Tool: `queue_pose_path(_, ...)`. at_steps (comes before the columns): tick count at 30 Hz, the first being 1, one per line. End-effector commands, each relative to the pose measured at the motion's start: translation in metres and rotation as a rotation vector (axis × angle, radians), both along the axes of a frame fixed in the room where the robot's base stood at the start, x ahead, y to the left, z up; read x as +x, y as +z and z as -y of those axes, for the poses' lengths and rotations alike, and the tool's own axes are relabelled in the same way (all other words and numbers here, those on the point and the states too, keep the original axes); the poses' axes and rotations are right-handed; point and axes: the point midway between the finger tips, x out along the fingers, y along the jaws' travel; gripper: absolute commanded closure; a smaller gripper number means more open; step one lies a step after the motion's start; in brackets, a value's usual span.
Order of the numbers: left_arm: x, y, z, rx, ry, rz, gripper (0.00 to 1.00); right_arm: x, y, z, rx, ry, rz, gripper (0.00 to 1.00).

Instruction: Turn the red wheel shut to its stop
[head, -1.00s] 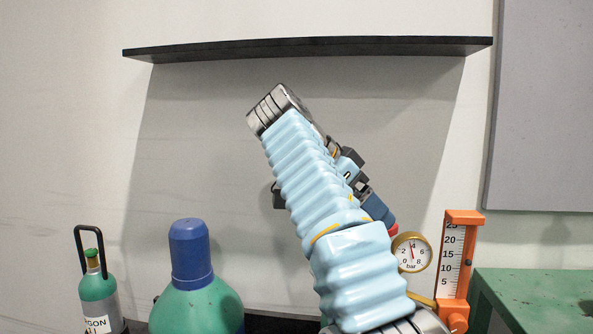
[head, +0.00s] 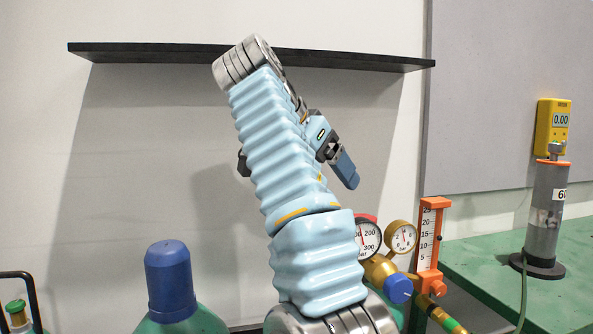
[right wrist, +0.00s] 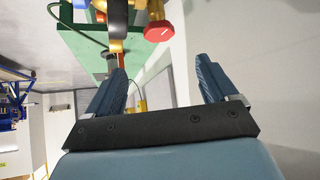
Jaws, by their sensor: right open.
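The red wheel (right wrist: 158,31) shows in the right wrist view at the top, beyond my fingertips and apart from them. In the head view one finger of my right gripper (head: 344,167) sticks out to the right of my light-blue arm, above the gauges. My left gripper is not in view.
A blue-capped cylinder (head: 168,278) stands left. An orange flow scale (head: 429,235) and green bench (head: 470,258) are right; a shelf (head: 370,60) is above.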

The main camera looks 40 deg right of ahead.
Motion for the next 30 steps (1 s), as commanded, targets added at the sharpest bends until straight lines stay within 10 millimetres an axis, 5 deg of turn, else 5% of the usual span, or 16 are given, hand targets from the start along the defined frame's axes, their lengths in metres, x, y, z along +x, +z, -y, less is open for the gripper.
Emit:
queue_pose_path(13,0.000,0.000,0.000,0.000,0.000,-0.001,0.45,-0.004,0.001,0.004,0.000,0.002,-0.006,0.14)
queue_pose_path(17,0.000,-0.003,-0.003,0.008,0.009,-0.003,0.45,-0.001,-0.011,0.011,0.008,0.073,-0.150,0.14)
queue_pose_path(20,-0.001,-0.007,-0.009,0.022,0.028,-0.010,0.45,0.005,-0.034,0.022,0.029,0.231,-0.445,0.14)
queue_pose_path(30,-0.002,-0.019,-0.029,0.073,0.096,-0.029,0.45,0.028,-0.109,0.042,0.272,0.975,-1.899,0.14)
